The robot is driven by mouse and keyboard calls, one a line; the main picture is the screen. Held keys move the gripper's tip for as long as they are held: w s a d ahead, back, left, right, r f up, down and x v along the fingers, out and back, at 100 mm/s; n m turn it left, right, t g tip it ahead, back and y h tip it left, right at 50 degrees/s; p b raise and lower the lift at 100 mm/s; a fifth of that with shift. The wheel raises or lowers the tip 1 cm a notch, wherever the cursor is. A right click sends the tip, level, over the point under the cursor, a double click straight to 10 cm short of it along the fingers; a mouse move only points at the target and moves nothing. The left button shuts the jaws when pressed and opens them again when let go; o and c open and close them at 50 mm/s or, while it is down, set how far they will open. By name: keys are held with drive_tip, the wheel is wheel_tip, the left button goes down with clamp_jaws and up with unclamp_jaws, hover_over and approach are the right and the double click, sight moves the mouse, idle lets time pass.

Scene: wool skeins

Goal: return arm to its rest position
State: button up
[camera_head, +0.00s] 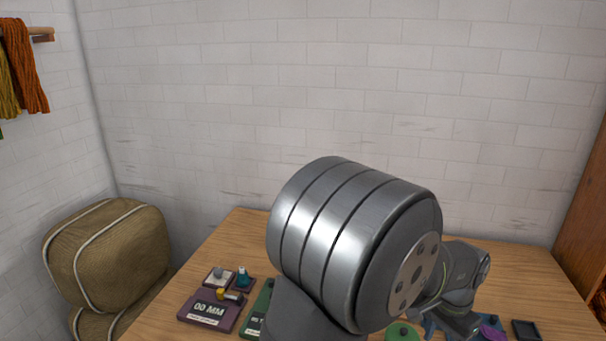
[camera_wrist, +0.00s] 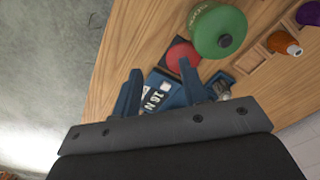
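My arm stands in the middle of the head view and its large grey joint hides part of the table (camera_head: 235,245). In the wrist view my gripper (camera_wrist: 165,95) shows two blue fingers set well apart. A blue block with white lettering (camera_wrist: 160,101) shows between and beyond the fingers; I cannot tell its distance, but the fingers are not closed on it. In the head view the gripper's fingers cannot be made out clearly.
A purple block marked "00 MM" (camera_head: 208,311) and small knobbed pieces (camera_head: 219,275) lie at the table's left. A dark square tray (camera_head: 526,330) lies at right. The wrist view shows a green knobbed disc (camera_wrist: 217,31) and a red one (camera_wrist: 182,57). Bundled sacks (camera_head: 108,250) stand left of the table.

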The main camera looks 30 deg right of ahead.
drive_tip(key=w+a+r, duration=0.3)
drive_tip(key=w+a, duration=0.4)
drive_tip(key=w+f, duration=0.9)
drive_tip(key=w, duration=0.2)
drive_tip(key=shift+w+a, duration=0.2)
drive_tip(key=shift+a, duration=0.1)
drive_tip(key=shift+o, duration=0.2)
drive_tip(key=shift+f, duration=0.1)
